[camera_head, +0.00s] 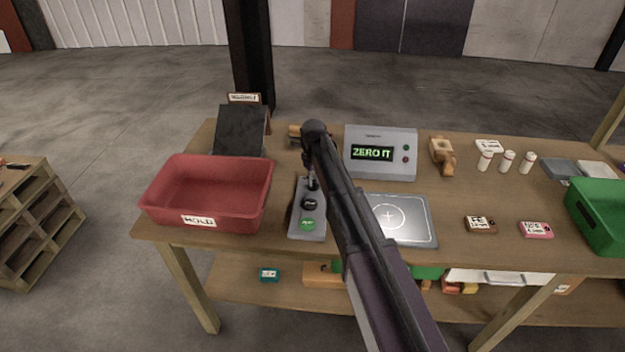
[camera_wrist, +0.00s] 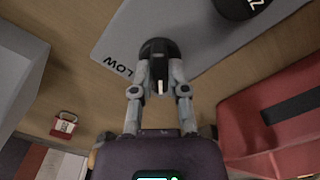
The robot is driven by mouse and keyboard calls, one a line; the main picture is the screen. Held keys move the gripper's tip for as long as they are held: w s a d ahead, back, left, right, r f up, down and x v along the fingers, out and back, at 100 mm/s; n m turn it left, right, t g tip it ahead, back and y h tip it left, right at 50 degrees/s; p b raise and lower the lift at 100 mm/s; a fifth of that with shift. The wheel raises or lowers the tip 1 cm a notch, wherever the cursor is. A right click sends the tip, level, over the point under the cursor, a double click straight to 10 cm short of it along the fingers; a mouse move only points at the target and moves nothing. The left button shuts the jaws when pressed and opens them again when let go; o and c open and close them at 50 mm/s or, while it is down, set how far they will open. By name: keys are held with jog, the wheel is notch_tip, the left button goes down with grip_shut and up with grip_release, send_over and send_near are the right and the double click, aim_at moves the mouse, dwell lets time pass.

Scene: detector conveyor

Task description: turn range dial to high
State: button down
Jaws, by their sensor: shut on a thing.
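The range dial (camera_wrist: 158,47) is a round black knob on a grey control panel (camera_wrist: 125,25), with the word LOW printed beside it in the wrist view. My gripper (camera_wrist: 159,80) is shut on the dial, a fingertip on each side. A short pale mark shows between the fingers; the dial's exact setting is hard to tell. In the head view the panel (camera_head: 294,222) lies on the table, with my gripper (camera_head: 312,184) coming down at its far end and mostly hiding the dial. A HIGH label is not visible.
A black button (camera_head: 312,203) and a green button (camera_head: 307,224) sit nearer on the panel. A red HOLD bin (camera_head: 160,205) stands close on the left. A grey display box (camera_head: 400,137) reading ZERO IT and a plate (camera_head: 420,228) are to the right.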

jog(key=c, duration=0.6)
grip_release()
jog(key=shift+c, duration=0.2)
jog(key=shift+m, duration=0.5)
